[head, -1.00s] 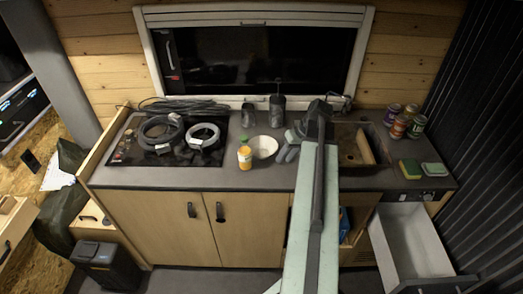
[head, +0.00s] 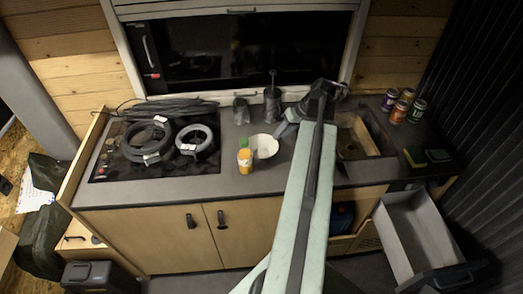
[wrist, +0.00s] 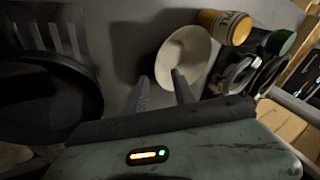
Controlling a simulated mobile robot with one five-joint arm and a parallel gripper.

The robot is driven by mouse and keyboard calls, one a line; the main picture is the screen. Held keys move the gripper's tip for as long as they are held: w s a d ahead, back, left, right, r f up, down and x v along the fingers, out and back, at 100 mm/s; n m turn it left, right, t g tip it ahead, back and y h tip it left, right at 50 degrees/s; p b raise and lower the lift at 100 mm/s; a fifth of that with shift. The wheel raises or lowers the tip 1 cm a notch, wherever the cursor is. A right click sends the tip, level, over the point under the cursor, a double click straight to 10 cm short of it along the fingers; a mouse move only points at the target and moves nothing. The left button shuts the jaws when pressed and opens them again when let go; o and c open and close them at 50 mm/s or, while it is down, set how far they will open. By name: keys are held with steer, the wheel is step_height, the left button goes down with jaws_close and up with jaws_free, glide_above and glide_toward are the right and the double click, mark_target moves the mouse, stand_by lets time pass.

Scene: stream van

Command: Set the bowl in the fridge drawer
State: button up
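The white bowl (head: 265,146) stands upright on the dark counter, left of the sink. It also shows in the wrist view (wrist: 184,52), just beyond my fingertips. My gripper (head: 279,132) is at the bowl's right, back side. In the wrist view my gripper (wrist: 159,75) is open with nothing between its fingers; the right fingertip overlaps the bowl's near rim in the picture, and I cannot tell whether they touch. The fridge drawer (head: 414,232) is pulled open below the counter at the right and looks empty inside.
An orange-labelled jar (head: 245,161) and a green-lidded jar (head: 243,143) stand close left of the bowl. Dark canisters (head: 272,106) stand behind. Cable coils (head: 147,142) lie on the hob. Several cans (head: 403,105) and sponges (head: 414,156) are right of the sink (head: 352,137).

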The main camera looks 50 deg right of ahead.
mark_target(274, 143)
steer(key=shift+b+x, duration=0.35)
steer(key=shift+x, duration=0.55)
steer(key=shift+d, duration=0.1)
steer(key=b+x, duration=0.4)
steer(key=x, duration=0.1)
steer(key=shift+w+f, duration=0.1)
steer(key=shift+r, duration=0.25)
jaws_close()
